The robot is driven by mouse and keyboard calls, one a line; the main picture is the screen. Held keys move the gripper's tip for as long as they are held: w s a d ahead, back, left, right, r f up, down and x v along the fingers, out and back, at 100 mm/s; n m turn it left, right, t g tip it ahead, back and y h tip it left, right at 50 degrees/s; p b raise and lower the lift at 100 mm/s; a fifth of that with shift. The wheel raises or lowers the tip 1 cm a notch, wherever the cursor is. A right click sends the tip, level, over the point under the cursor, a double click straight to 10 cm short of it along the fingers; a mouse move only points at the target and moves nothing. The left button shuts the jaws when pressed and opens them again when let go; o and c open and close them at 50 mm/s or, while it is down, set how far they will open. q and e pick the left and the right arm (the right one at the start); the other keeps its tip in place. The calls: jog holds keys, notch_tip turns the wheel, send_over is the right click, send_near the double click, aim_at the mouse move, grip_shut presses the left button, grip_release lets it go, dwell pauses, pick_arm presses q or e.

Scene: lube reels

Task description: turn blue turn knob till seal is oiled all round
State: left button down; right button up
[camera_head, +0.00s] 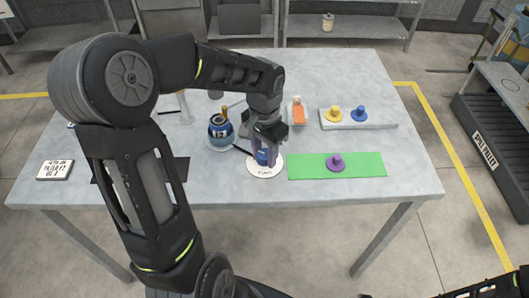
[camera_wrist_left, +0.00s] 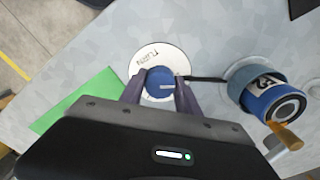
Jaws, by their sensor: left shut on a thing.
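The blue turn knob (camera_wrist_left: 160,83) stands on a white round plate (camera_wrist_left: 145,58) marked TURN. My left gripper (camera_wrist_left: 158,90) is shut on the knob, one finger on each side. In the head view, the left gripper (camera_head: 264,152) reaches down over the knob (camera_head: 262,157) and partly hides it. A thin dark bar (camera_wrist_left: 208,79) runs from the knob toward a blue labelled can (camera_wrist_left: 262,97) with a dark round end, which also shows in the head view (camera_head: 220,132). A gold-brown piece (camera_wrist_left: 286,136) sticks out beside the can. I cannot make out oil on a seal.
A green mat (camera_head: 308,170) with a purple knobbed piece (camera_head: 336,162) lies to the right. Behind it, a pale tray (camera_head: 385,122) holds yellow and blue knobbed pieces. An orange-and-white item (camera_head: 297,113) is nearby. A label plate (camera_head: 55,169) lies at the left.

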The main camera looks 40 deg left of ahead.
pick_arm(q)
jog(key=shift+m, duration=0.4)
jog(key=m+p, duration=0.1)
jog(key=m, duration=0.4)
jog(key=shift+r+p, duration=0.1)
jog(key=shift+p, duration=0.3)
jog(key=m+p, duration=0.2)
jog(key=m, duration=0.4)
jog(key=shift+m, duration=0.3)
jog(key=m+p, duration=0.3)
jog(key=m, duration=0.3)
jog(key=m+p, duration=0.2)
jog(key=m, duration=0.1)
jog(key=shift+m, duration=0.3)
jog(key=shift+m+p, duration=0.45)
jog(key=shift+m, duration=0.45)
jog(key=c, duration=0.9)
grip_release()
